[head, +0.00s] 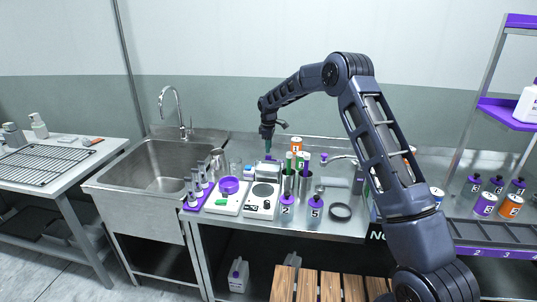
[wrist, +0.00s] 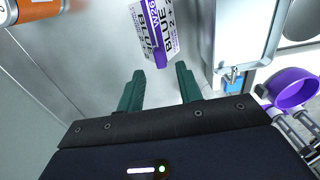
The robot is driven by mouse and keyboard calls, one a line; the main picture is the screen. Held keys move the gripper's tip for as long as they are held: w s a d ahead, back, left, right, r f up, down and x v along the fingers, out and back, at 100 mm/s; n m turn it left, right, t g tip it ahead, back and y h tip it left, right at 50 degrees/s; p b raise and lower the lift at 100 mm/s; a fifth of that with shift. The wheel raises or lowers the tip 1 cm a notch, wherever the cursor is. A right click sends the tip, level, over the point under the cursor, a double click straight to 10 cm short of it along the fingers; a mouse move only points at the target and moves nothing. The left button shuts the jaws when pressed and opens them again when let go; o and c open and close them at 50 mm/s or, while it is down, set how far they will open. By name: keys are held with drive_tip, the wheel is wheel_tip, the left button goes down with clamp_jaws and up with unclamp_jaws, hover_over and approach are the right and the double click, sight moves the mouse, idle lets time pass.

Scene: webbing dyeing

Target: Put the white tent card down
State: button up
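The white tent card (wrist: 153,28) has purple marks and the word BLUE on both visible faces. It stands on the steel counter just beyond my fingertips in the wrist view. My gripper (wrist: 160,68) is open, with its two green fingers spread apart and bare counter showing between them. The card's near end lies close to the gap between the tips, and I see no finger pressing on it. In the head view my gripper (head: 268,148) points down over the back of the counter, and the card there is too small to make out clearly.
An orange-labelled bottle (wrist: 38,8) stands left of the card. A metal-framed tray (wrist: 245,35) and a purple bowl (wrist: 292,88) are to the right. Numbered bottles (head: 315,210), a scale (head: 262,200) and a sink (head: 165,165) crowd the counter.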

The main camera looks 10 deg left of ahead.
wheel_tip(320, 180, up, 7)
drive_tip(key=s+d+r+m+t, duration=0.1)
drive_tip(key=s+d+r+m, duration=0.15)
drive_tip(key=d+r, duration=0.5)
drive_tip(key=s+d+r+m, duration=0.2)
drive_tip(key=s+d+r, duration=0.3)
drive_tip(key=d, duration=0.4)
drive_tip(key=s+d+r+m+t, duration=0.1)
drive_tip(key=s+d+r+m, duration=0.1)
drive_tip(key=s+d+r, duration=0.4)
drive_tip(key=s+d+r+m, duration=0.2)
drive_tip(key=s+d+r, duration=0.15)
drive_tip(key=d, duration=0.45)
drive_tip(key=s+d+m+t, duration=0.1)
drive_tip(key=s+d+m, duration=0.4)
drive_tip(key=s+d, duration=0.8)
drive_tip(key=s+d+f+m, duration=0.2)
drive_tip(key=s, duration=0.6)
drive_tip(key=s+d+f+m+t, duration=0.1)
drive_tip(key=s+d+f+m, duration=0.1)
drive_tip(key=s, duration=0.7)
drive_tip(key=shift+s+d+f+t, duration=0.2)
drive_tip(key=shift+s+f+t, duration=0.1)
drive_tip(key=shift+f, duration=0.35)
